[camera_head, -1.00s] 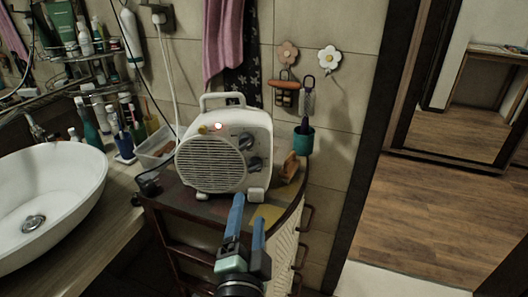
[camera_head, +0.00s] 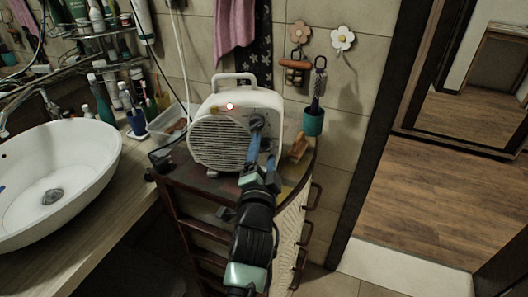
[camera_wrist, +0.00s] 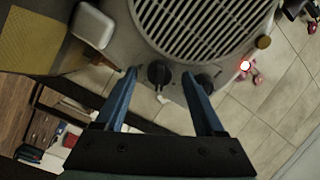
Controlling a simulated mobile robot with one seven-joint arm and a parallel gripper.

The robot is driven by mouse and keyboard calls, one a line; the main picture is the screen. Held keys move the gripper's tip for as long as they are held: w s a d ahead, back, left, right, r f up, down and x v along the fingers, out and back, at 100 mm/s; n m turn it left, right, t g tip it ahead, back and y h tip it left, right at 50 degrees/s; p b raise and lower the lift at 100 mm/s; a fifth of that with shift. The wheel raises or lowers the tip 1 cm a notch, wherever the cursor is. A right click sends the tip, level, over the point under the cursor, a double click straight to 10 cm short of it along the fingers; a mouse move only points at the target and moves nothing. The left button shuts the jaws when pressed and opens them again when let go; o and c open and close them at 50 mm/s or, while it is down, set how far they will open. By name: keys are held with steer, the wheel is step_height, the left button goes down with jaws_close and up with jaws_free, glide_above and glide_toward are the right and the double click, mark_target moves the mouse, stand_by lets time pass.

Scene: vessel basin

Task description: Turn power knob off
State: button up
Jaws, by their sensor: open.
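A white portable heater (camera_head: 222,140) with a round grille and top handle stands on a small dark cabinet. A red light (camera_head: 229,106) glows on its upper front. The upper dark knob (camera_head: 257,121) shows in the head view; the lower one is hidden there behind my gripper (camera_head: 262,150). The wrist view shows both, the lower knob (camera_wrist: 158,73) and the upper knob (camera_wrist: 207,82). My gripper is open, with the lower knob between its fingertips in that view. The right finger lies between the two knobs. Contact cannot be told. No label tells which is the power knob.
The cabinet (camera_head: 190,178) has little free top around the heater. A brush (camera_head: 299,147) stands at its right, and a clear tray (camera_head: 168,124) at its left. A white basin (camera_head: 85,190) lies left; open wooden floor (camera_head: 435,195) lies right.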

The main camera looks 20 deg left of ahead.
steer(key=shift+w, duration=0.15)
jaws_close()
stand_by(0.4)
steer(key=shift+n, duration=0.4)
steer(key=n+b, duration=0.1)
steer(key=n, duration=0.8)
stand_by(0.5)
